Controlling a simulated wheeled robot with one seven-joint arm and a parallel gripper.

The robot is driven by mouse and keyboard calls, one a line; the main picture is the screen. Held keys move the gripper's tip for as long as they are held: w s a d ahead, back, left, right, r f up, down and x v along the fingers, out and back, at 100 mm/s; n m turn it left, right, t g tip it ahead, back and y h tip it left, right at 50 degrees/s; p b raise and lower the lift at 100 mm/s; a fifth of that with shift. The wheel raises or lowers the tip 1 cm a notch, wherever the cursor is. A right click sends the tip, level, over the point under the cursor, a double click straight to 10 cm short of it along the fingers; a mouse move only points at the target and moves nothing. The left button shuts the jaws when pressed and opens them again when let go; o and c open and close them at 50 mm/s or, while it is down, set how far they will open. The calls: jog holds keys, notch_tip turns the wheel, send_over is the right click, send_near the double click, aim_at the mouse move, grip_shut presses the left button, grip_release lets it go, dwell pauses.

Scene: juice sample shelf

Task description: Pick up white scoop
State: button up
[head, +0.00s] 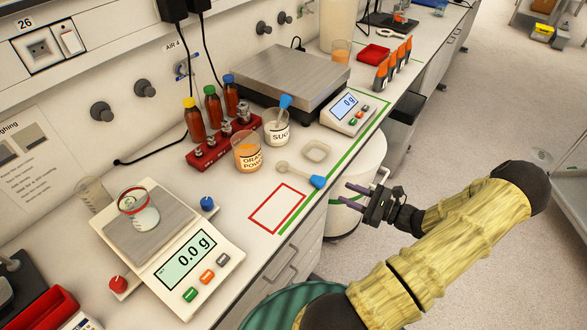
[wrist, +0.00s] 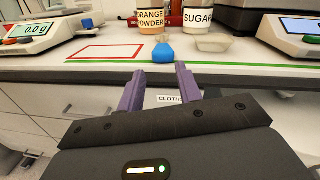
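The white scoop (head: 298,174) lies on the white bench in the head view, with a pale bowl to the left and a blue handle end towards the bench's front edge. In the wrist view its blue handle (wrist: 165,52) shows just beyond my fingertips, and the bowl is mostly hidden behind it. My gripper (head: 362,182) is open and empty, in front of the bench edge and apart from the scoop. Its two purple fingers show in the wrist view (wrist: 159,72), spread either side of the line to the handle.
The orange powder jar (head: 247,153) and the sugar jar (head: 276,128), with another blue-handled scoop (head: 285,101), stand behind. A small clear dish (head: 317,152) lies beside the scoop. The balance (head: 190,263) stands left, the larger scale (head: 290,75) behind. The red-outlined area (head: 277,208) is clear.

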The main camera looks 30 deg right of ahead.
aim_at(326, 186)
jog(key=shift+x, duration=1.45)
jog(key=shift+f+p+x, duration=0.2)
jog(key=shift+p+x, duration=0.95)
jog(key=shift+x, duration=1.45)
jog(key=shift+s+a, duration=0.15)
jog(key=c, duration=0.7)
